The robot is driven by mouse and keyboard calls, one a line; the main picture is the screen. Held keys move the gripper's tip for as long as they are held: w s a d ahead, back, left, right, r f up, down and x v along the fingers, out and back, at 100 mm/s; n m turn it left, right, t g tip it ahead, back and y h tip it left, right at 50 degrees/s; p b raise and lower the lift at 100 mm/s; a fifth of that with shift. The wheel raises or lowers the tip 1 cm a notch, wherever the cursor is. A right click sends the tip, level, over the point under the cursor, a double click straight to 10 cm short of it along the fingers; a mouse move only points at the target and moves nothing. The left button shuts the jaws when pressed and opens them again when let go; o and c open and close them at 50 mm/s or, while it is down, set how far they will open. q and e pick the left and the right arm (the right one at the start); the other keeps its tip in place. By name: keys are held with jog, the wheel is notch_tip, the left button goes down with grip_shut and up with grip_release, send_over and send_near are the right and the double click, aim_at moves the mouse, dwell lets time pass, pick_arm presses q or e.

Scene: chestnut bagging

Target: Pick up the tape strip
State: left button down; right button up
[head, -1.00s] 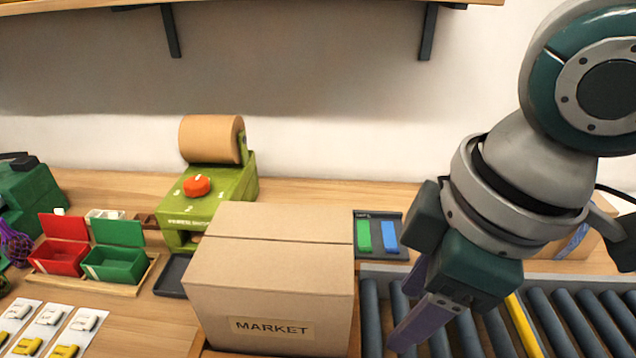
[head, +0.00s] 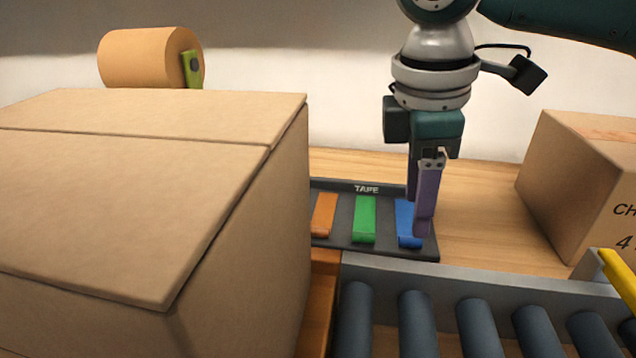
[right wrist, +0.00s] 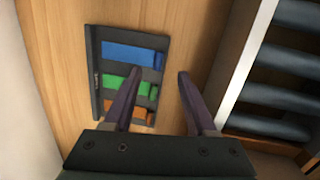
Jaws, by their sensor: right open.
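A dark tray (head: 346,243) labelled TAPE holds an orange strip (head: 324,214), a green strip (head: 364,218) and a blue strip (head: 406,222). My right gripper (head: 419,212) points down at the tray's right end and hides part of the blue strip. In the right wrist view the same gripper (right wrist: 158,74) is open and empty. One finger overlaps the tray near the green strip (right wrist: 122,83), the other is over bare wood past the tray's edge. The blue strip (right wrist: 128,52) lies beyond the fingertips; the orange strip (right wrist: 97,105) is partly hidden. My left gripper is out of view.
A large closed carton (head: 235,235) stands left of the tray. A roller conveyor (head: 440,320) runs in front. Another carton (head: 585,185) stands at the right. A brown roll (head: 150,57) is behind the large carton. Bare wood lies right of the tray.

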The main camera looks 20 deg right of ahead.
aim_at(412, 245)
jog(key=f, duration=0.2)
jog(key=f+b, duration=0.1)
jog(key=d+f, duration=0.1)
jog(key=f, duration=0.1)
jog(key=shift+w+f+b, duration=0.3)
jog(key=c, duration=0.3)
grip_shut()
